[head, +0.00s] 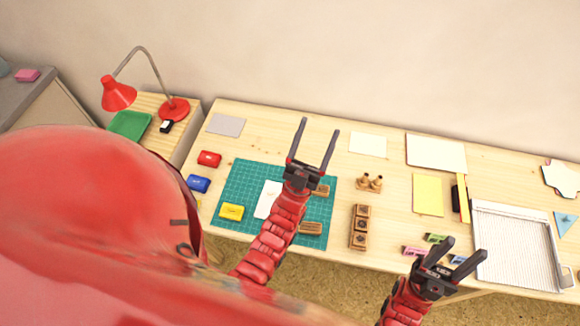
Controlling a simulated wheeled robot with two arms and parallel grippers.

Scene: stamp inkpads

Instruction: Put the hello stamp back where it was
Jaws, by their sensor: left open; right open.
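A wooden block (311,228), perhaps a stamp, lies on the green cutting mat (240,178) near its lower right corner. Another wooden block (322,190) lies on the mat, partly hidden by my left gripper. I cannot read which one is the hello stamp. A wooden rack (359,228) with square compartments stands right of the mat; stamps seem to sit in it. My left gripper (320,126) is open and empty above the mat.
Red (209,158) and blue (198,184) inkpads lie left of the mat; a yellow inkpad (231,211) and white card (267,199) lie on it. A knobbed wooden piece (369,182), yellow paper (428,195) and mesh tray (515,245) are to the right.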

